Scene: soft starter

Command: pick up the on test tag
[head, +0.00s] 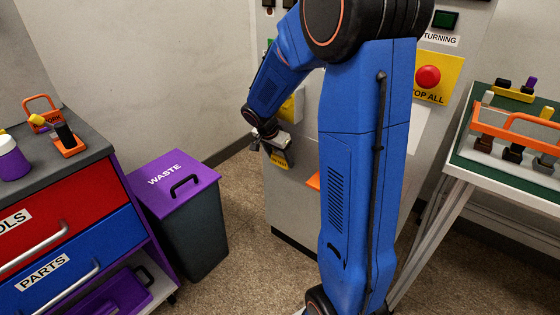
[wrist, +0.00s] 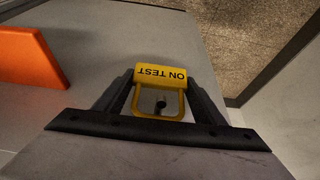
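The on test tag (wrist: 161,76) is a yellow plate with dark lettering and a yellow loop. In the wrist view it sits between the two dark fingers of my gripper (wrist: 161,90), which meet its left and right sides. A small dark peg or hole (wrist: 160,105) shows inside the loop; I cannot tell whether the tag hangs on it. In the head view the tag (head: 279,161) is a small yellow patch just below my gripper (head: 275,152), in front of the grey cabinet (head: 290,205).
An orange piece (head: 313,181) juts from the cabinet front, left of the tag in the wrist view (wrist: 32,55). A purple-lidded waste bin (head: 172,181) stands left, beside the drawer unit (head: 60,225). A green-topped table (head: 478,165) stands right. A red stop button (head: 428,76) is on the cabinet.

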